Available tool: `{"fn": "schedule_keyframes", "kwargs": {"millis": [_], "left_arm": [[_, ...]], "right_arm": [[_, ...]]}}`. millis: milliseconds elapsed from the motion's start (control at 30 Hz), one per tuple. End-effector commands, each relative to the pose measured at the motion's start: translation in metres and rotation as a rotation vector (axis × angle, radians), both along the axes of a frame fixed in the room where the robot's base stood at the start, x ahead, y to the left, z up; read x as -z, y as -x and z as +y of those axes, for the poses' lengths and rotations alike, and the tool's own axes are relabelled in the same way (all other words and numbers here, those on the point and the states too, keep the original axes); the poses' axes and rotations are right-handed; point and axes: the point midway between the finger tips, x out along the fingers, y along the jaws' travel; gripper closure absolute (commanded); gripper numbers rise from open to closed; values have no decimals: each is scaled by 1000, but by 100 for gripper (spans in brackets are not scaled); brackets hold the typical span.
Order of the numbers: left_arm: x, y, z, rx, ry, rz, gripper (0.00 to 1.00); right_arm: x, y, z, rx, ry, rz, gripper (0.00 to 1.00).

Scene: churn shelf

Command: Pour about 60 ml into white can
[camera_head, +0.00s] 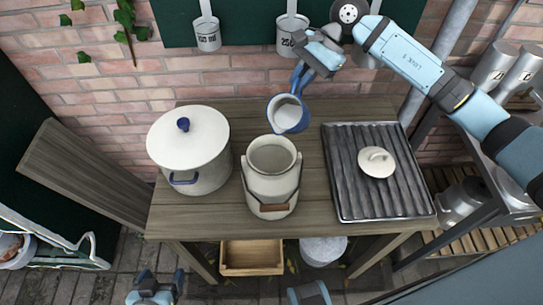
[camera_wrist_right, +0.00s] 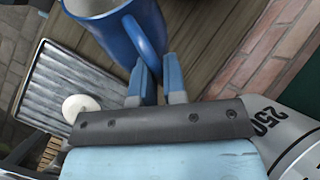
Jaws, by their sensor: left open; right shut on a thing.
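The white can (camera_head: 272,188) stands open on the wooden table, its wooden-gripped handle hanging at the front. A blue jug (camera_head: 287,115) is held above the table, behind and slightly right of the can's mouth. Its inside looks pale; I cannot tell liquid from lining. My right gripper (camera_head: 298,76) is shut on the jug's handle. In the right wrist view the fingers (camera_wrist_right: 161,84) close on the handle of the blue jug (camera_wrist_right: 122,30). No stream shows between jug and can. My left gripper (camera_head: 153,290) is open and empty at the bottom edge, well in front of the table.
A lidded white pot (camera_head: 190,145) stands left of the can. A ribbed metal tray (camera_head: 345,190) lies right of it, bearing a small white lid (camera_head: 376,162). Measuring cups, one marked 250 (camera_head: 290,32), hang behind. A wooden crate (camera_head: 252,258) sits below the table.

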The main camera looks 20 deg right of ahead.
Motion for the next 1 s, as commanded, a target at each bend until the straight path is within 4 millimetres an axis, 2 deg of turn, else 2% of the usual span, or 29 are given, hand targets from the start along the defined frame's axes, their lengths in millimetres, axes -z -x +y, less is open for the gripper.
{"fn": "schedule_keyframes", "kwargs": {"millis": [633, 800, 1000], "left_arm": [[2, -1, -1, -4, 3, 2, 20], [10, -1, -1, -4, 6, 5, 20], [-3, -1, -1, -4, 4, 1, 20]], "right_arm": [[0, 0, 0, 0, -3, 2, 100], [8, -3, -2, 2, -26, 28, 100], [-18, -7, -5, 3, -52, 53, 100]]}}
